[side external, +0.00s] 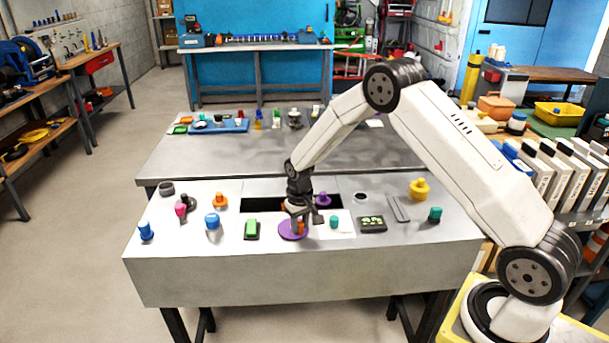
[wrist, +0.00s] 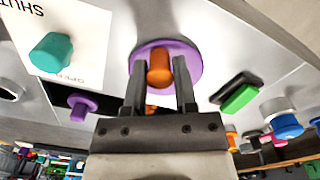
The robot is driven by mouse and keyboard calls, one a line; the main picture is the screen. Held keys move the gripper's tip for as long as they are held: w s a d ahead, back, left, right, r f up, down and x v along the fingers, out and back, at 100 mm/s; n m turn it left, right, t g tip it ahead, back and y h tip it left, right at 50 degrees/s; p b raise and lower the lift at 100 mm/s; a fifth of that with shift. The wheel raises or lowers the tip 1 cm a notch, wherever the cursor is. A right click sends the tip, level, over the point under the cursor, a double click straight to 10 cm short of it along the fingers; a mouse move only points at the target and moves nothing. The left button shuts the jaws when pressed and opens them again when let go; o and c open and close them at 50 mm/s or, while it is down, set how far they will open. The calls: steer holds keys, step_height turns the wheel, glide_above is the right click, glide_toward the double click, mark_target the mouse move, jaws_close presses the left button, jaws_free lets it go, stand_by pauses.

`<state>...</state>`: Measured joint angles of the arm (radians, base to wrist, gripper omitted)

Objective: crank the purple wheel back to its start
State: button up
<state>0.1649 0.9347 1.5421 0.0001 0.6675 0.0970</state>
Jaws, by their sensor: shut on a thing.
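An orange crank knob (wrist: 160,66) stands up from the wheel. My gripper (side external: 301,220) reaches down over the wheel. In the wrist view my gripper (wrist: 160,76) has one finger on each side of the orange knob, shut on it. The fingers hide part of the wheel's near edge. No start mark on the wheel is visible.
A teal knob (wrist: 52,52) on a white SHUT/OPEN plate sits to the wheel's right in the side view. A green button (side external: 252,228) is on its left. A dark slot (side external: 262,205) lies behind, with a smaller purple knob (side external: 322,199) nearby.

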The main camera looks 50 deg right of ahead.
mark_target(285, 232)
steer(key=shift+w+a, duration=0.15)
steer(key=shift+a, duration=0.05)
steer(key=shift+w+a, duration=0.3)
steer(key=shift+a, duration=0.25)
steer(key=shift+w+r, duration=0.1)
stand_by(0.3)
steer(key=shift+w+a, duration=0.35)
steer(key=shift+w, duration=0.1)
steer(key=shift+w+a, duration=0.15)
steer(key=shift+w, duration=0.45)
